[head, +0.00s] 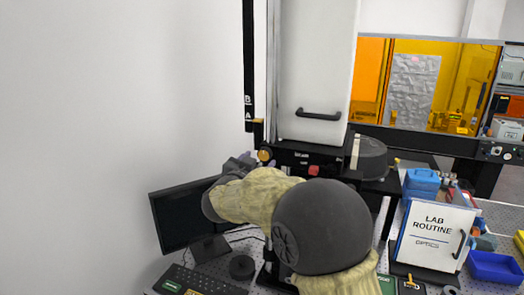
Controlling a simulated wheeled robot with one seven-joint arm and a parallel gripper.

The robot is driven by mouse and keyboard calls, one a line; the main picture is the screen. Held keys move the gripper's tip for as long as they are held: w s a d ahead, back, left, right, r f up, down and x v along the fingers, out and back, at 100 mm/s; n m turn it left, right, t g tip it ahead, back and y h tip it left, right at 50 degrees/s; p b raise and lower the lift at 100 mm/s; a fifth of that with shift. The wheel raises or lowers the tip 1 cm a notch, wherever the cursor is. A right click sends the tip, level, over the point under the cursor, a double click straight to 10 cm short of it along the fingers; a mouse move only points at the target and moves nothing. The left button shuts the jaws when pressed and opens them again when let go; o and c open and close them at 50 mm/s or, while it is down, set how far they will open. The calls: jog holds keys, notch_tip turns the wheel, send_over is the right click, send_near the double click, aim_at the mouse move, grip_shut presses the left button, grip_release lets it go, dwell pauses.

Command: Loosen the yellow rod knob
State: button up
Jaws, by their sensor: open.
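My gripper (250,159) is just left of the knob. It is small and partly hidden by my arm, with its fingers open close to the knob. I cannot tell whether they touch it or stand around it. A brass-coloured piece (259,128) shows on the rod just above the knob.
A white cabinet door with a black handle (318,114) stands behind. A monitor (178,216) is left of my arm. A round grey part (370,158), a LAB ROUTINE binder (434,235) and blue bins (495,267) are to the right.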

aim_at(264, 155)
jog(key=p+x, duration=0.1)
jog(key=x, duration=0.2)
jog(key=shift+w+d, duration=0.1)
jog(key=shift+w, duration=0.05)
jog(key=c, duration=1)
